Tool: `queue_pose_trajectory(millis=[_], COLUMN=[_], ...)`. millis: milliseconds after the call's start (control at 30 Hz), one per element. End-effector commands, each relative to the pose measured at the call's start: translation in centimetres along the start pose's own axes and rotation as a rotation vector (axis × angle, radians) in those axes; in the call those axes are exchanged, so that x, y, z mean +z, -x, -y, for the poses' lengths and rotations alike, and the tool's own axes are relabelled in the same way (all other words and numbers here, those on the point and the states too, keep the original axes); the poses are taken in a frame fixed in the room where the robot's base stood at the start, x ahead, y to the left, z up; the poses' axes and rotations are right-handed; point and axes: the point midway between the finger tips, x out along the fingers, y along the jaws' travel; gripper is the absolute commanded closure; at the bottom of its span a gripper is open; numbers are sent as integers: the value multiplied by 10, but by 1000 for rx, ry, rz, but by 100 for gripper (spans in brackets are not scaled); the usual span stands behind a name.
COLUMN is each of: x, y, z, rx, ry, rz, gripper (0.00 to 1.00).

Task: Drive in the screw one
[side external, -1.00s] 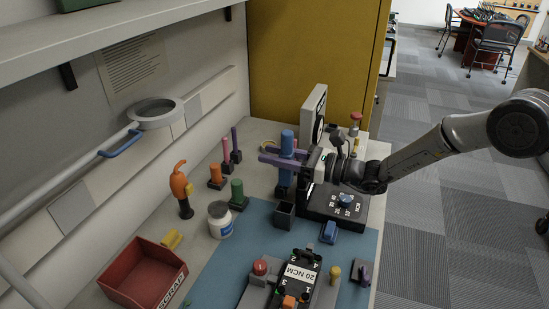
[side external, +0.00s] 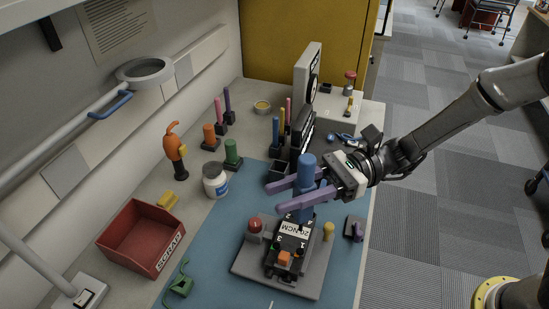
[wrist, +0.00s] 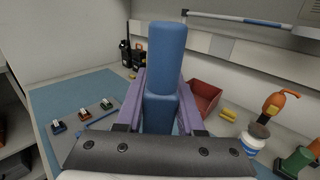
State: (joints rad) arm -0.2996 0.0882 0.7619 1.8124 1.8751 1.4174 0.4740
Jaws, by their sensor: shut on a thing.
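My gripper (side external: 279,196) has purple fingers shut around an upright blue driver (side external: 307,168). In the wrist view the driver's blue handle (wrist: 166,60) stands between the two fingers. The driver is above the back end of a black unit (side external: 272,262), which sits on a grey fixture (side external: 246,265) and carries a white "20 NCM" label (side external: 293,230). Small numbers mark the unit's top, and an orange block (side external: 284,258) is on it. The driver's tip is hidden, so I cannot tell whether it touches anything. I cannot make out screw one.
A red button (side external: 255,226) and a yellow knob (side external: 328,231) flank the unit. A red scrap bin (side external: 143,240), white jar (side external: 215,181), green driver (side external: 232,153) and orange hand tool (side external: 175,150) stand left. A tall grey-black panel (side external: 305,85) is behind.

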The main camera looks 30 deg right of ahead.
Motion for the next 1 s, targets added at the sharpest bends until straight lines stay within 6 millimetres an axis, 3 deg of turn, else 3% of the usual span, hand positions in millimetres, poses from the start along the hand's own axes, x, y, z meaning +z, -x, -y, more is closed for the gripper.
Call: queue_pose_trajectory(millis=[100,267,700,1000], x=[6,5,-30,-44], y=[-2,-5,-5,-5], z=[-16,-19,-17,-17], rx=[36,44,41,40], ry=[9,18,15,18], rz=[-3,0,0,0], gripper=[100,100,100,100])
